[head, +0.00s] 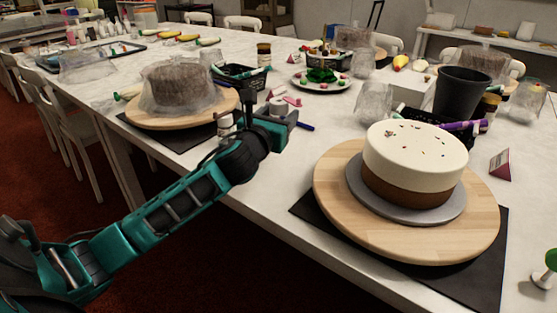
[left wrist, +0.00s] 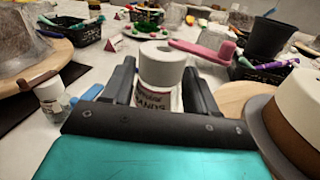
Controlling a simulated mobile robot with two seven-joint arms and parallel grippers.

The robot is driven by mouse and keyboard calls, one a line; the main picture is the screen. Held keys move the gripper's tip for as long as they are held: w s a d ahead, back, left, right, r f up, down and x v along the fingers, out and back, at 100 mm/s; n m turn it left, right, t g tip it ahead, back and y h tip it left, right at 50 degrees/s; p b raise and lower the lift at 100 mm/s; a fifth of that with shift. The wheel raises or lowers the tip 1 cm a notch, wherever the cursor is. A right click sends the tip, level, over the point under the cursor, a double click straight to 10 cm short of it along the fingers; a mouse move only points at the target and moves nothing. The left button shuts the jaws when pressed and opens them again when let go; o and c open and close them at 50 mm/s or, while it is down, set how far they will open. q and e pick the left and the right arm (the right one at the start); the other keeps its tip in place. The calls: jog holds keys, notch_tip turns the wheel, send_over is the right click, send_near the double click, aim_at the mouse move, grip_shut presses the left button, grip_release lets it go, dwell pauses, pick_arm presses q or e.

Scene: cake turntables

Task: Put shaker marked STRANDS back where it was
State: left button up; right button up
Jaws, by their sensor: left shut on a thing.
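The shaker (left wrist: 161,68) has a white cap and a label on which "ANDS" can be read. It stands upright between the two dark fingers of my left gripper (left wrist: 160,92), which is shut on it. In the head view my left gripper (head: 282,116) is over the white table between the two cakes, and the shaker's white cap (head: 278,104) shows at its fingers. The fingers and palm hide the shaker's lower part, so I cannot tell whether it touches the table. My right gripper is not in view.
A second shaker (head: 225,126) stands left of my gripper. A covered cake (head: 178,88) on a turntable (head: 145,119) is left; a white-and-brown cake (head: 415,160) on a turntable (head: 335,205) is right. A black basket (head: 242,76) and pink tool (left wrist: 205,52) lie beyond.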

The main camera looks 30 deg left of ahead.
pick_arm(q)
notch_tip(320, 180, down, 4)
jog(key=shift+f+b, duration=0.2)
jog(key=shift+b, duration=0.45)
notch_tip(320, 180, down, 4)
jog(key=shift+f+b, duration=0.25)
jog(key=shift+b, duration=0.85)
jog(key=o, duration=1.2)
jog(key=shift+s+r, duration=0.1)
jog(key=s, duration=0.3)
jog(key=s+d+p, duration=0.1)
jog(key=s, duration=0.2)
jog(key=s+d+p, duration=0.1)
jog(key=s, duration=0.3)
jog(key=shift+s+d, duration=0.2)
jog(key=shift+s, duration=0.6)
